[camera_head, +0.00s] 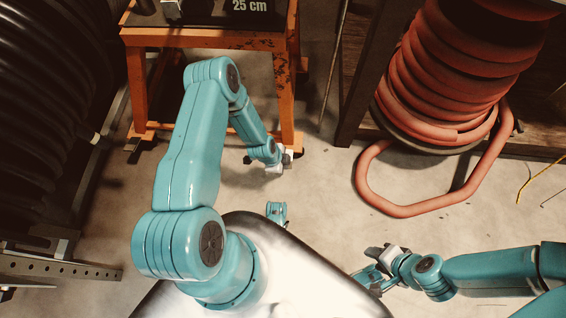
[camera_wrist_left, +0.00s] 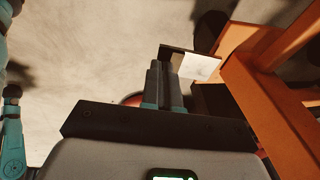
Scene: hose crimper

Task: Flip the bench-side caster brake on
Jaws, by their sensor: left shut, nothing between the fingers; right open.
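The orange stand (camera_head: 200,38) is at the top of the head view, with its feet on the floor. My left gripper (camera_head: 284,158) is low beside the foot of its right front leg and largely hides the caster area there. In the left wrist view the shut, empty fingers (camera_wrist_left: 158,72) point at a small dark plate with a white face (camera_wrist_left: 197,67), beside the orange frame (camera_wrist_left: 262,95). I cannot tell whether they touch it, or how the brake is set. A dark pedal-like part (camera_head: 133,145) shows at the left front leg. My right gripper (camera_head: 372,276) is open and empty, low at right.
A coiled red hose (camera_head: 450,80) stands at the upper right, with a loop (camera_head: 420,208) on the floor. Black coiled hose (camera_head: 45,110) and a metal rack (camera_head: 60,268) are at left. The floor between stand and red hose is clear.

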